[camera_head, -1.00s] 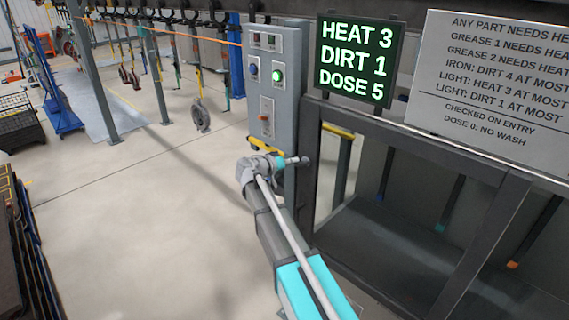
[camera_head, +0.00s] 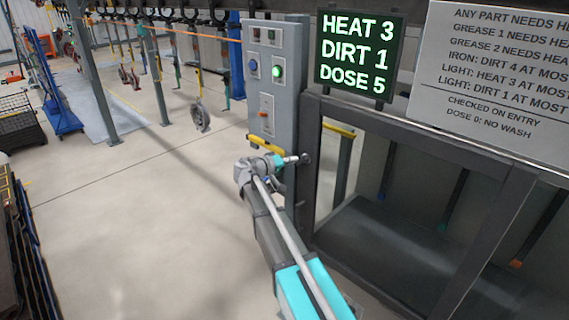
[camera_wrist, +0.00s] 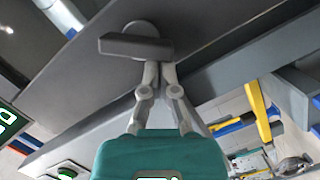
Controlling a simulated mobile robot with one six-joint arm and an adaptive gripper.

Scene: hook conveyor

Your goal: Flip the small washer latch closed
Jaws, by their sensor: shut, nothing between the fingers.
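The small washer latch (camera_wrist: 135,46) is a dark grey bar on a round pivot, fixed to the grey washer frame in the wrist view. In that picture the bar lies nearly level, its longer part to the left of the pivot. In the head view the latch (camera_head: 306,158) is a small dark knob on the frame post. My gripper (camera_wrist: 156,66) is shut and empty, its fingertips at the bar's lower edge near the pivot; I cannot tell whether they touch. In the head view my gripper (camera_head: 297,159) points right at the latch.
A grey control box (camera_head: 275,100) with a lit green button stands just above my wrist. A yellow bar (camera_head: 266,144) sticks out below it. A lit display (camera_head: 358,57) reads HEAT 3, DIRT 1, DOSE 5. A rules sign (camera_head: 495,75) hangs right. Open floor lies left.

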